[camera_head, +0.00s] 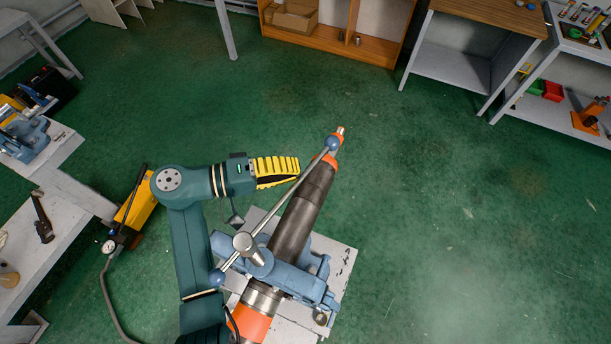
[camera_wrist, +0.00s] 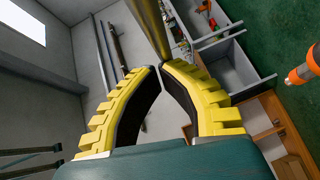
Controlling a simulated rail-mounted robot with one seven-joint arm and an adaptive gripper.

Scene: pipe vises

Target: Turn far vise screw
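A blue pipe vise (camera_head: 289,277) clamps a dark pipe (camera_head: 300,217) with orange ends. The vise screw head (camera_head: 245,243) carries a long thin handle bar (camera_head: 281,205) with blue ball ends, lying diagonally above the pipe. My gripper (camera_head: 299,167) has yellow ribbed fingers and sits left of the bar's upper part, close to it. In the wrist view the fingertips (camera_wrist: 160,68) nearly meet, with a slim gap. A brownish bar (camera_wrist: 150,30) runs up from just beyond the tips; contact with it cannot be told. The pipe's orange end (camera_wrist: 304,68) shows at right.
Another blue vise (camera_head: 24,137) stands on the left bench. A yellow hand pump (camera_head: 135,212) with a hose is left of my arm. Shelves (camera_head: 372,40) and grey tables (camera_head: 452,75) line the back. The green floor right of the pipe is clear.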

